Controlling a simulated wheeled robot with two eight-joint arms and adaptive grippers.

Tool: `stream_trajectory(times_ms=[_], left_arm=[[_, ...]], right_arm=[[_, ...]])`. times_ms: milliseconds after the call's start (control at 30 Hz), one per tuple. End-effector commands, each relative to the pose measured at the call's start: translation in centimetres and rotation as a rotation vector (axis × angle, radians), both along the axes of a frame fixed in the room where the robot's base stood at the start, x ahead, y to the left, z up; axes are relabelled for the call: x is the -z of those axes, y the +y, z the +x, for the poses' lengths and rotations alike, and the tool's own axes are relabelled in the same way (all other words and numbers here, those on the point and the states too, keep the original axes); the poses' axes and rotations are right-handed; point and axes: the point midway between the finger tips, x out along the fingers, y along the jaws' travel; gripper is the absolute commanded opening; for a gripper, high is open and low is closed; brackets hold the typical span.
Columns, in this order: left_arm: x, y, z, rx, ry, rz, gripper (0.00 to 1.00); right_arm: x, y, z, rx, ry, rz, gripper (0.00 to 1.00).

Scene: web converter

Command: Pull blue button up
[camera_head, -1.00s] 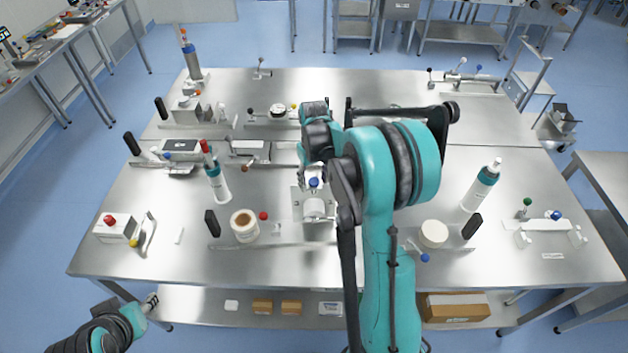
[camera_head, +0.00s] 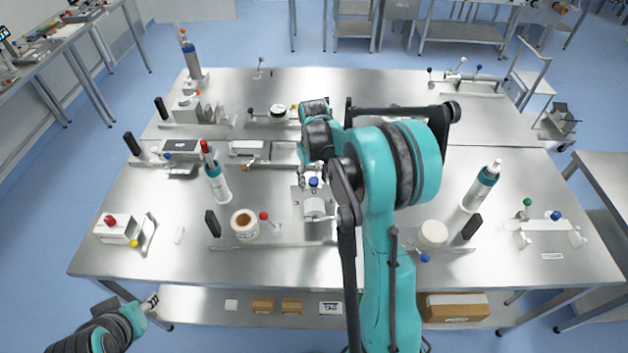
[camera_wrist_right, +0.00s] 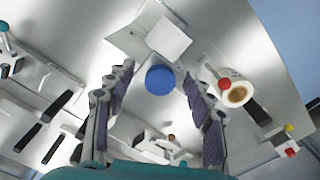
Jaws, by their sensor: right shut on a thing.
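The blue button (camera_head: 314,182) is a round blue knob on a metal fixture (camera_head: 314,207) near the middle of the table. In the right wrist view the button (camera_wrist_right: 160,80) sits between the two fingers, near their tips. My right gripper (camera_head: 309,174) is at the button and shut on it, with the contact itself hard to see. In the right wrist view the gripper (camera_wrist_right: 158,84) has one finger on each side. My left gripper (camera_head: 150,303) is low at the left, off the table's front edge, and too small to read.
Left of the fixture are a white roll (camera_head: 244,224) and a red-knobbed lever (camera_head: 264,216). A bottle (camera_head: 216,180) stands farther left, and another bottle (camera_head: 481,187) stands at right. The table's front strip (camera_head: 210,270) is clear.

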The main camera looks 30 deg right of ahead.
Motion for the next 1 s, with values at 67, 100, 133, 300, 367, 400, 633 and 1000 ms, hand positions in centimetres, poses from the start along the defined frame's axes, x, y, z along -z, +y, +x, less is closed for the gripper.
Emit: stream_trajectory(times_ms=[67,100,133,300,367,400,633,1000], left_arm=[[-0.1,0.0,0.0,0.000,0.000,0.000,0.40],[-0.2,0.0,0.0,0.000,0.000,0.000,0.40],[-0.2,0.0,0.0,0.000,0.000,0.000,0.40],[-0.4,0.0,0.0,0.000,0.000,0.000,0.40],[-0.4,0.0,0.0,0.000,0.000,0.000,0.40],[-0.5,0.0,0.0,0.000,0.000,0.000,0.40],[-0.7,0.0,0.0,0.000,0.000,0.000,0.40],[-0.8,0.0,0.0,0.000,0.000,0.000,0.40]], right_arm=[[-0.3,0.0,0.0,0.000,0.000,0.000,0.26],[-0.3,0.0,0.0,0.000,-0.001,0.000,0.26],[-0.4,0.0,0.0,0.001,-0.001,0.000,0.26],[-0.7,-0.1,0.0,0.001,-0.001,-0.001,0.26],[-0.7,-0.1,0.0,0.001,-0.001,-0.001,0.26],[-0.8,-0.1,0.0,0.001,-0.001,-0.001,0.26],[-1.2,-0.1,0.0,0.001,-0.001,-0.001,0.26],[-1.5,-0.1,0.0,0.001,-0.001,-0.001,0.26]])
